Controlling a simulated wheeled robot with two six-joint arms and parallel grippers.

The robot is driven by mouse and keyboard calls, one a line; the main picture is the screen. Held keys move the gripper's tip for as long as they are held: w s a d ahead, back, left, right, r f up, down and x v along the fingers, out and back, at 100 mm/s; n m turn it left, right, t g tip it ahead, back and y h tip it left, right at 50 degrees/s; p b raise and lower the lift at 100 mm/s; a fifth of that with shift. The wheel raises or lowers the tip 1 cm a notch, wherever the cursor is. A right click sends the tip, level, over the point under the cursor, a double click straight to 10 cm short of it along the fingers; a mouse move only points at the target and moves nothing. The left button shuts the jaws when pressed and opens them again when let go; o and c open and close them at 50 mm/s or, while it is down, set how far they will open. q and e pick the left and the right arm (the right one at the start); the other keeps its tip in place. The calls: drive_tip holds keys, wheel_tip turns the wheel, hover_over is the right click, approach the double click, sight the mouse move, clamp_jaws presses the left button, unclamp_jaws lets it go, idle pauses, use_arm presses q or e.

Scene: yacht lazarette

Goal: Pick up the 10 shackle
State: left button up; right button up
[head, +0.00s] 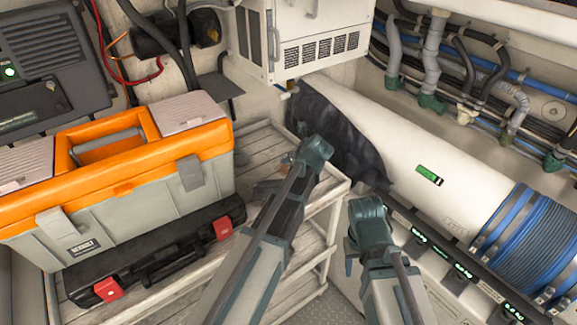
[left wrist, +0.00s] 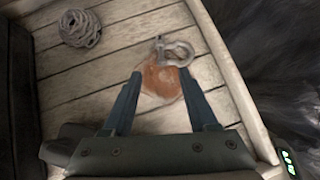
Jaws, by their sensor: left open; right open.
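The grey metal shackle (left wrist: 175,52) lies on a slatted wooden shelf (left wrist: 110,62) in the left wrist view, at the upper edge of an orange-brown patch (left wrist: 162,80). My left gripper (left wrist: 161,74) is open and empty, its two fingers pointing toward the shackle, which lies just beyond the fingertips. In the head view my left arm and wrist largely hide the shackle; a bit of the orange patch (head: 287,159) shows beside the wrist. My right gripper (head: 367,232) is at the lower middle of the head view, right of the shelf, with nothing seen in it.
A coil of rope (left wrist: 80,27) lies on the shelf. An orange and grey toolbox (head: 135,200) and a black case (head: 150,262) stand left of my left arm. A white box (head: 300,65) hangs above. A large white cylinder (head: 410,150) lies to the right.

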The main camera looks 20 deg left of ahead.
use_arm(q)
drive_tip(key=shift+b+x, duration=0.3)
drive_tip(key=shift+x, duration=0.8)
drive_tip(key=shift+w+f, duration=0.1)
use_arm(e)
drive_tip(key=shift+f, duration=0.85)
use_arm(q)
drive_tip(key=b+x, duration=0.2)
drive_tip(key=x, duration=0.1)
drive_tip(key=b+x, duration=0.1)
drive_tip(key=x, duration=0.1)
drive_tip(key=shift+w+a, duration=0.15)
drive_tip(key=shift+w, duration=0.2)
drive_tip(key=shift+r, duration=0.3)
use_arm(e)
wheel_tip(320, 180, down, 3)
use_arm(q)
clamp_jaws()
